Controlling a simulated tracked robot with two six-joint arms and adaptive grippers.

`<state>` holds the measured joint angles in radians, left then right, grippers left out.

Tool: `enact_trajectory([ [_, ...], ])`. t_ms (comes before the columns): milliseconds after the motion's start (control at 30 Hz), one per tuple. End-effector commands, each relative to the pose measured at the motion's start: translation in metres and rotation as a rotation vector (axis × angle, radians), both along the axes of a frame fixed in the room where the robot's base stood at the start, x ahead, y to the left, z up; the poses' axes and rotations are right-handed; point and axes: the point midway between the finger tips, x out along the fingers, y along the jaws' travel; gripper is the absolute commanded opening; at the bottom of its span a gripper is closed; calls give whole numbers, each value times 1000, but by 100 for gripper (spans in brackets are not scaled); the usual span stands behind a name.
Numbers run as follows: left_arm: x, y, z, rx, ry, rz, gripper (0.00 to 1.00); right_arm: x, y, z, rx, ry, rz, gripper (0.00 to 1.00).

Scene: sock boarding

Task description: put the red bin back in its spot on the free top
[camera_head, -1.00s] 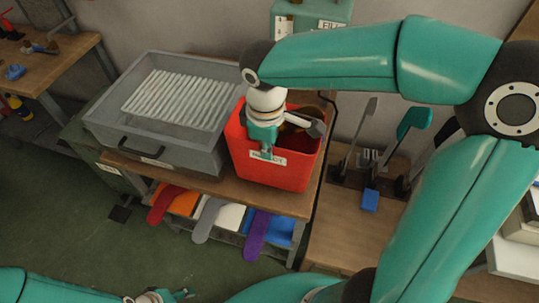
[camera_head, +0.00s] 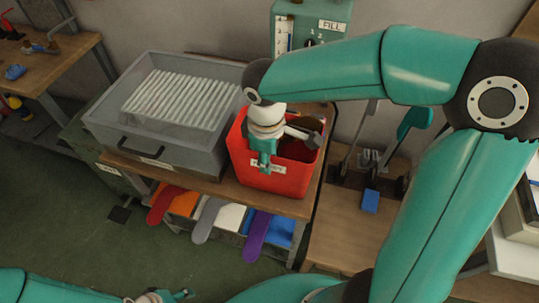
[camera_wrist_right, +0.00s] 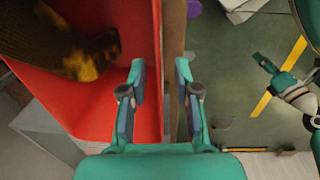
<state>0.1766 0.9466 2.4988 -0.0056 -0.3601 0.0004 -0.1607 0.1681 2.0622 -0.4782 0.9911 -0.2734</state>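The red bin (camera_head: 285,180) with a white label stands upright at the right end of the wooden tabletop (camera_head: 222,188), right of a grey tray. Dark and brown items lie inside it. My right gripper (camera_head: 264,158) is at its near wall. In the right wrist view, the right gripper (camera_wrist_right: 160,88) has its fingers apart, one inside the red bin (camera_wrist_right: 110,110) and one outside, with the rim between them and gaps showing. My left gripper (camera_head: 180,295) is low at the bottom edge, away from the bin; its finger opening is unclear.
The grey tray (camera_head: 190,150) with white ribbed content fills the tabletop's left. Coloured sock shapes (camera_head: 210,220) stick out from the shelf below. A right-hand bench holds levers and a blue block (camera_head: 370,201). A green FILL box (camera_head: 340,12) stands behind.

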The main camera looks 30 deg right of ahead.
Motion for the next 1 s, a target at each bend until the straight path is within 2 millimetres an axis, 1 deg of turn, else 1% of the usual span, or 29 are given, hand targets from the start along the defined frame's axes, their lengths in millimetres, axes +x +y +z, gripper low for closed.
enact_trajectory([
  [167,0,0,3,0,0,0,50,0,0,4,0,-1,0,31],
  [267,0,0,3,0,0,0,50,1,0,13,0,-4,0,31],
  [367,0,0,4,0,0,0,50,0,1,29,1,-6,-1,31],
  [600,0,0,7,0,0,0,50,-2,4,78,1,-6,-1,31],
  [700,0,0,8,0,0,0,50,-3,4,96,1,-4,0,31],
  [833,0,0,9,0,0,0,50,-4,5,113,1,-2,-1,31],
  [1000,0,0,10,0,0,0,50,-5,5,122,1,-1,-1,31],
])
